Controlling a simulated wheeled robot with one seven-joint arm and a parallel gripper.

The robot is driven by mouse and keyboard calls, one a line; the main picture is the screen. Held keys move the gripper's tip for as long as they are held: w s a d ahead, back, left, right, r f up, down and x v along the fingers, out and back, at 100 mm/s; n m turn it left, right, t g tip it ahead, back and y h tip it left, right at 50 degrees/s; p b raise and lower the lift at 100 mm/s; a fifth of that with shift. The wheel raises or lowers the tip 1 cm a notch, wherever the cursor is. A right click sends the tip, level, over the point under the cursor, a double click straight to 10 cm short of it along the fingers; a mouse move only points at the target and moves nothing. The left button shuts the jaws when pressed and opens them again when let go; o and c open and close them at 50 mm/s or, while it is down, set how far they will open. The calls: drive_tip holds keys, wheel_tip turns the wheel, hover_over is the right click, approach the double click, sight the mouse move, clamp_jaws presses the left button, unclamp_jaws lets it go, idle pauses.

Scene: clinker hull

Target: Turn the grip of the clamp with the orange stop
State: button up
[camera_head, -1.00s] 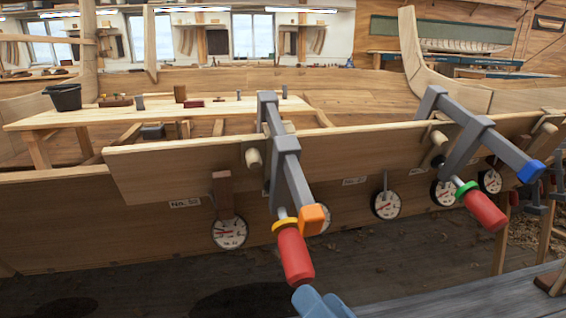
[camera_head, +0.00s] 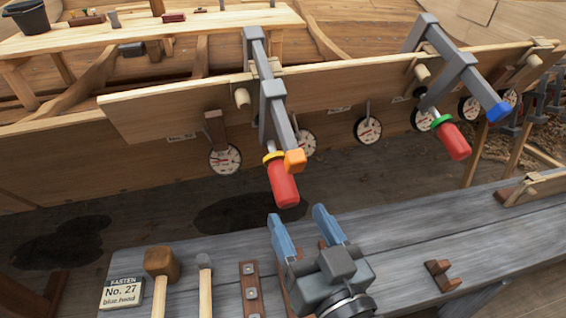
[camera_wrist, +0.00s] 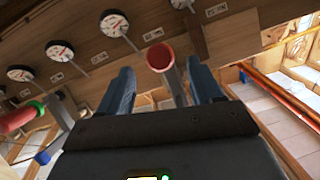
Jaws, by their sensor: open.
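The clamp with the orange stop (camera_head: 294,160) hangs over the plank near the middle of the head view. Its grey bar (camera_head: 272,98) slants down to a yellow collar and a red grip (camera_head: 282,184). My gripper (camera_head: 299,214) is open and empty, just below the red grip and apart from it. In the wrist view the red grip (camera_wrist: 160,57) appears end-on between the two blue fingers (camera_wrist: 158,84), beyond their tips. The orange stop is not clearly visible in the wrist view.
A second clamp with a blue stop (camera_head: 499,111), green collar and red grip (camera_head: 454,141) hangs to the right. Several dial gauges line the plank (camera_head: 165,100). The grey bench (camera_head: 400,235) below holds a mallet (camera_head: 162,264), a hammer (camera_head: 204,262) and a sign (camera_head: 122,292).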

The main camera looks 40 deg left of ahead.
sight(283, 190)
drive_tip(key=shift+a+r, duration=0.1)
drive_tip(key=shift+w+a, duration=0.2)
drive_tip(key=shift+a, duration=0.05)
drive_tip(key=p+x, duration=0.1)
drive_tip(key=x, duration=0.6)
drive_tip(key=c, duration=1)
drive_tip(key=shift+o, duration=0.2)
drive_tip(key=shift+b, duration=0.3)
